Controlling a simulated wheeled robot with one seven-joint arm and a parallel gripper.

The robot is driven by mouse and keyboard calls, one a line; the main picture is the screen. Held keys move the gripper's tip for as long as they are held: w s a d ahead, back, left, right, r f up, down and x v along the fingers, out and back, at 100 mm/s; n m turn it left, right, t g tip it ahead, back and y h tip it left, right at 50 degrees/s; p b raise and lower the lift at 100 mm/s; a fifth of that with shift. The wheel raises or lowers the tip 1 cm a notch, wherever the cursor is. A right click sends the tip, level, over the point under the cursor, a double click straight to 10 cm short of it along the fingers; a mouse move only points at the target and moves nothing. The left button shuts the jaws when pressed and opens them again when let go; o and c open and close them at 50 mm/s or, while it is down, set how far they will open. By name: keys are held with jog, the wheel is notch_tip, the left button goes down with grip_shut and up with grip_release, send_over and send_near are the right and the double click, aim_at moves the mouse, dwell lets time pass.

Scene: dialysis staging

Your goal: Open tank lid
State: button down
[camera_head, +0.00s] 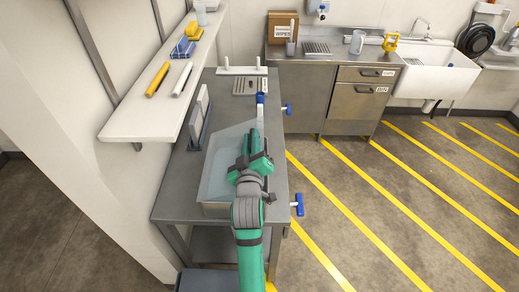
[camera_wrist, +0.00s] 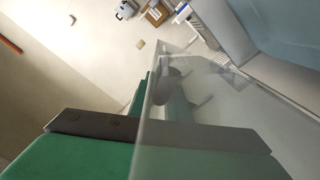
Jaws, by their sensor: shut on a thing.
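The tank (camera_head: 207,188) is a clear, pale-blue box on the steel table, under my arm. Its lid (camera_wrist: 235,115) is a translucent panel that fills much of the wrist view, close to the camera, with its edge running past my fingers. My gripper (camera_head: 247,153) is over the tank, shut on the lid; it also shows in the wrist view (camera_wrist: 168,88), partly behind the clear panel. My arm hides the tank's right part. I cannot tell the lid's exact angle from the head view.
Blue-handled valves (camera_head: 298,204) stick out at the table's right edge. The yellow-striped floor (camera_head: 370,200) to the right is clear.

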jog(key=a+r+n, duration=0.8)
jog(key=a, duration=0.4)
jog(key=shift+a+r, duration=0.2)
jog(key=c, duration=1.9)
grip_release()
jog(key=shift+o, duration=0.8)
jog(key=shift+f, duration=0.1)
jog(key=s, duration=1.1)
jog(key=shift+a, duration=0.1)
